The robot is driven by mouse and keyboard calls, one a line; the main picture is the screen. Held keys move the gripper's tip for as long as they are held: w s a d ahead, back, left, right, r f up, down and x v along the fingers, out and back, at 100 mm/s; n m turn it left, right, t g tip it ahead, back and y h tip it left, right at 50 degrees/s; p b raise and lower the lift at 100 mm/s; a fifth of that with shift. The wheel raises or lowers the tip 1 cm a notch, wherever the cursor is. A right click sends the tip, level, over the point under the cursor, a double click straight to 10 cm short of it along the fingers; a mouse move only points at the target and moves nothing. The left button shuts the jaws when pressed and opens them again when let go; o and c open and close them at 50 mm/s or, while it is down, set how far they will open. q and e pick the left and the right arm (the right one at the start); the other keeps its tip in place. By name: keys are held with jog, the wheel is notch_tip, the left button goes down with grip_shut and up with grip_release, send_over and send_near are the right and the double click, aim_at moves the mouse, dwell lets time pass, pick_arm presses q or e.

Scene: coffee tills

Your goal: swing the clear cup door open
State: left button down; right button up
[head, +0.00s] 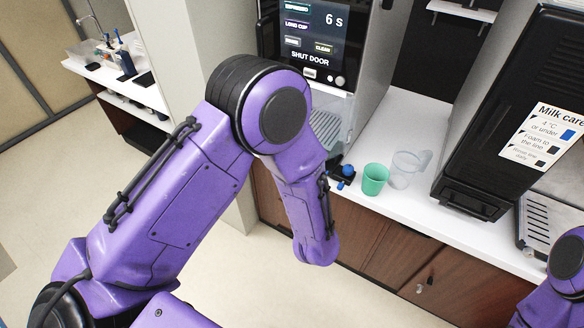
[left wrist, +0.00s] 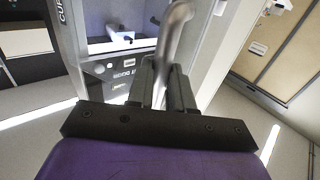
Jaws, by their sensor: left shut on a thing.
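The coffee machine (head: 318,40) stands at the top centre of the head view. Its screen reads "6 s" and "SHUT DOOR". Below the screen is the cup bay, with a pale clear panel (head: 336,100) partly hidden by my left arm. In the left wrist view my left gripper (left wrist: 165,75) is shut on a grey, curved bar handle (left wrist: 176,35). The lit cup bay (left wrist: 112,42) shows beyond it. The clear door is hard to make out, and I cannot tell its angle. My left fingers are hidden in the head view. My right gripper is out of view.
A green cup (head: 374,179) and a clear jug (head: 408,168) stand near the white counter's front edge. A small black and blue item (head: 344,174) lies beside them. A dark machine with a milk care label (head: 541,135) stands right. Open floor lies before the brown cabinets.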

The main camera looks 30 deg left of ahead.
pick_arm(q)
jog(key=shift+d, duration=1.65)
jog(key=c, duration=0.9)
grip_release()
jog(key=shift+s, duration=0.1)
jog(key=shift+a, duration=0.1)
jog(key=s+d+r+b, duration=0.1)
jog(key=s+r, duration=0.3)
jog(key=s+d+r, duration=0.2)
jog(key=s+r, duration=0.2)
jog(key=s, duration=0.1)
jog(key=s+d+r+b, duration=0.1)
jog(key=s+r, duration=0.3)
jog(key=r, duration=0.1)
jog(key=shift+s+d+b, duration=0.15)
jog(key=shift+d+b, duration=0.2)
